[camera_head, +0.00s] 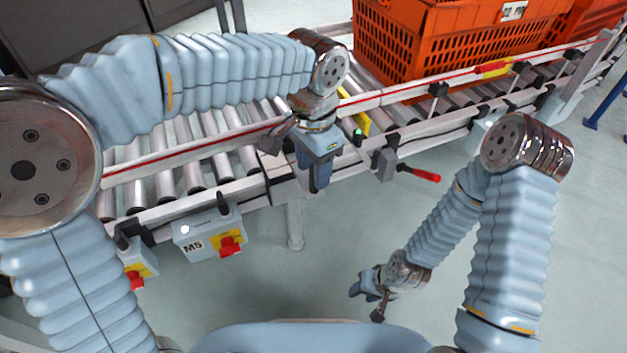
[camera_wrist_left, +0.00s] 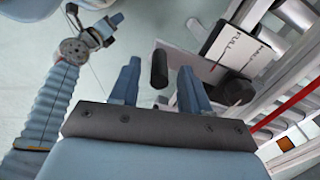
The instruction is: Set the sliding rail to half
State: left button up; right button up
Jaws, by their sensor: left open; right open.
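The sliding rail (camera_head: 200,148), a pale bar with a red stripe, runs along the near side of the roller conveyor; it also shows in the left wrist view (camera_wrist_left: 298,95). A white plate (camera_wrist_left: 235,48) beside it carries the word FULL and a second word I cannot read surely. My left gripper (camera_head: 318,185) is open over the conveyor's near edge, fingers down. In the left wrist view a black cylindrical handle (camera_wrist_left: 159,69) appears between its fingers; I cannot tell whether they touch it. My right gripper (camera_head: 367,292) is open and empty, low over the floor.
Orange totes (camera_head: 405,45) stand on the conveyor at the upper right. A control box marked M5 (camera_head: 205,238) with a red knob hangs at the left.

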aim_at(313, 180)
pick_arm(q)
jog(key=shift+f, duration=1.85)
grip_shut()
